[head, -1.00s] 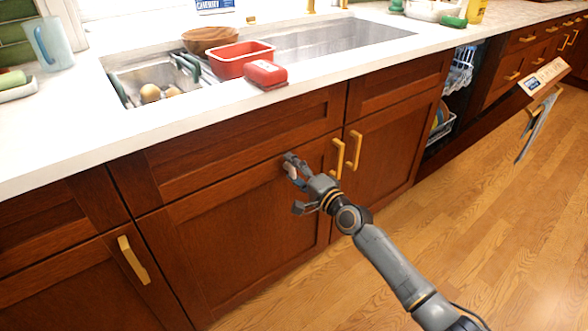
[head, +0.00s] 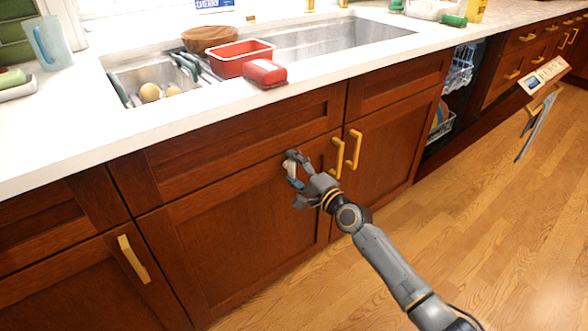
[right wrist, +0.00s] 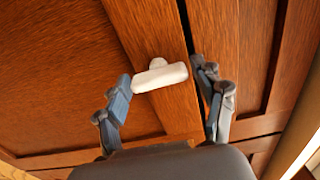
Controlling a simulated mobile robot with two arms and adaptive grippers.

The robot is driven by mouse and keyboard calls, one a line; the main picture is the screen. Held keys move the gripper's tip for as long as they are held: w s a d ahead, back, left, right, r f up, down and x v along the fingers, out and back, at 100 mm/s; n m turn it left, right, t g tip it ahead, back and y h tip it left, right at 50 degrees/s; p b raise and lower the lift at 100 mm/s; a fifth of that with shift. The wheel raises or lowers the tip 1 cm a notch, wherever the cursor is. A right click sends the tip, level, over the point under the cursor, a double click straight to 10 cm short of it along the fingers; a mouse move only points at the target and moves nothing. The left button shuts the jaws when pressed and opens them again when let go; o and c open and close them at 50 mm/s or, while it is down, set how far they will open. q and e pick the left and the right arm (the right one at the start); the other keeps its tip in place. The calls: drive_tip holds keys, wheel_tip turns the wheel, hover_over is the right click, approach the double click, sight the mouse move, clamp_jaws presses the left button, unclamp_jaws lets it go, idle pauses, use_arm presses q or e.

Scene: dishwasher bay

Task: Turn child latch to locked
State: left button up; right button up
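The child latch (right wrist: 160,77) is a white bar with a small round knob behind it, on the cabinet door frame. In the right wrist view it lies nearly level, slightly tilted, between the two fingers of my right gripper (right wrist: 163,80). The left fingertip is at or very near the bar's left end; the right fingertip is close to its right end. I cannot tell whether they touch. In the head view my right gripper (head: 294,170) is partly open at the door's upper right corner and mostly hides the latch. My left gripper is not in view.
Two brass handles (head: 337,158) (head: 354,149) stand just right of the gripper. Above is the white counter (head: 60,130) with a red container (head: 240,58) and a red sponge-like block (head: 265,72). An open dishwasher (head: 440,115) is at right.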

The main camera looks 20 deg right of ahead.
idle(0.3)
drive_tip(key=shift+s, duration=0.25)
drive_tip(key=v, duration=1.1)
drive_tip(key=shift+s+d, duration=0.15)
drive_tip(key=shift+s, duration=0.15)
